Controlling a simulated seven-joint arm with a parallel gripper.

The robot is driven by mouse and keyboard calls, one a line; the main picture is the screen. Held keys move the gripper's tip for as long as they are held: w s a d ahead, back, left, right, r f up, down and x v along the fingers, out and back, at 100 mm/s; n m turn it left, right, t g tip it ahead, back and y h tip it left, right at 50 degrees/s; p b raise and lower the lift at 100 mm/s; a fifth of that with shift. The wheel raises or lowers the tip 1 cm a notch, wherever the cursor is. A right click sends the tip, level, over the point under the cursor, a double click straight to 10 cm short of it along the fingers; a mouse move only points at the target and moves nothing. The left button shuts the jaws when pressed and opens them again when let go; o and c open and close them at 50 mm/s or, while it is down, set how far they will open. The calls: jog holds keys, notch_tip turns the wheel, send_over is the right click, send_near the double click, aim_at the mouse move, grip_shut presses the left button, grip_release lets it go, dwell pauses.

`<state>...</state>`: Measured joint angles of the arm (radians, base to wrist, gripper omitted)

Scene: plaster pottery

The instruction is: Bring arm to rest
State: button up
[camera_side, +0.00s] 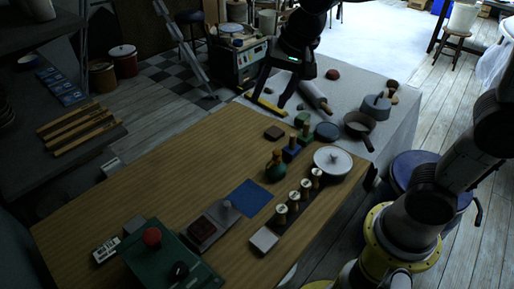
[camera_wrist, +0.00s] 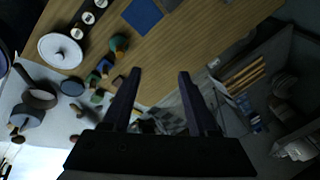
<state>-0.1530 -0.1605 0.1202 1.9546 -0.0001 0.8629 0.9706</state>
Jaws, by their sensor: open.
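My gripper (camera_side: 268,100) hangs over the far end of the wooden table (camera_side: 185,170), near the light grey surface behind it. Its two dark fingers are spread apart with nothing between them. In the wrist view my gripper (camera_wrist: 159,76) also shows open and empty, with the table's edge and the floor beyond its fingers. I cannot tell its exact height above the table.
On the table are a blue square (camera_side: 251,197), a white round lid (camera_side: 332,160), a row of stamps (camera_side: 294,202), a green bottle (camera_side: 276,165) and a green box with a red button (camera_side: 165,257). A pan (camera_side: 359,127) and a roller (camera_side: 314,96) lie on the grey surface (camera_side: 400,140). The table's left middle is clear.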

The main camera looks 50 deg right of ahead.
jog(key=s+d+f+n, duration=0.1)
jog(key=s+n, duration=0.3)
jog(key=s, duration=0.5)
jog(key=s+d+f+n+t, duration=0.1)
jog(key=s+d+n, duration=0.3)
jog(key=s, duration=0.5)
jog(key=shift+s+d+n+h, duration=0.2)
jog(key=shift+s+n+h, duration=0.1)
jog(key=shift+n, duration=0.4)
